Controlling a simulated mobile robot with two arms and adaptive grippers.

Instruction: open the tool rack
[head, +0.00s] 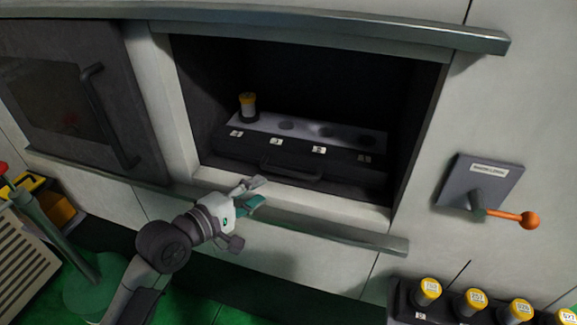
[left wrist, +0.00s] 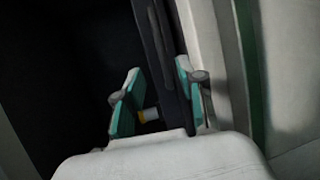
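The tool rack (head: 250,152) is a dark drawer in a recess of the machine wall. It has a light top plate with round holes, small white labels and a dark bar handle (head: 290,172) on its front. My left gripper (head: 258,190) is in front of the rack, near the lower sill and left of the handle's middle. In the left wrist view its two teal-padded fingers (left wrist: 157,95) are apart, with the rack's dark front beyond them. I cannot tell whether they touch it. My right gripper is not in view.
A lever with an orange knob (head: 527,220) is on a grey plate at the right. Several yellow-capped tools (head: 475,299) stand in a dark holder at the lower right. A dark door with a handle (head: 108,115) is at the left. A rail (head: 330,231) runs below the recess.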

